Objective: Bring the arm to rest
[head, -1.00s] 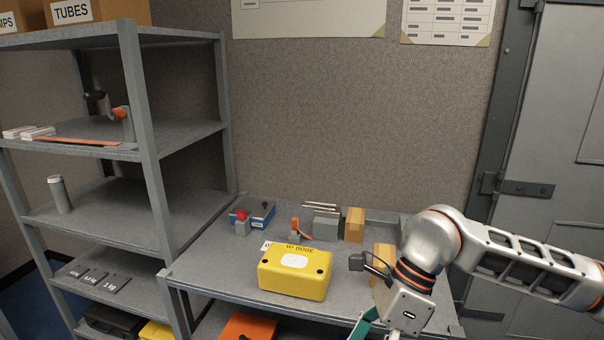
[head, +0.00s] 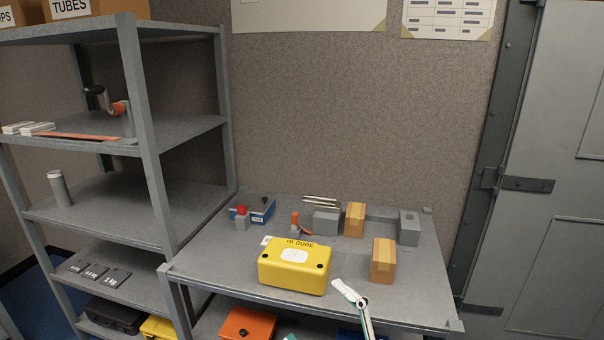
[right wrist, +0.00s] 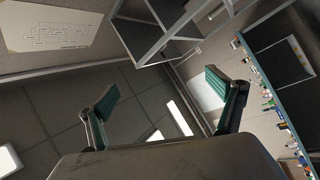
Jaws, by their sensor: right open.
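My right gripper (right wrist: 160,95) is open in the right wrist view, its two green-padded fingers spread wide with nothing between them. The rest of my right arm is out of the head view. My left gripper is not in view.
A grey shelf rack (head: 152,140) stands left. A grey door (head: 555,170) is right.

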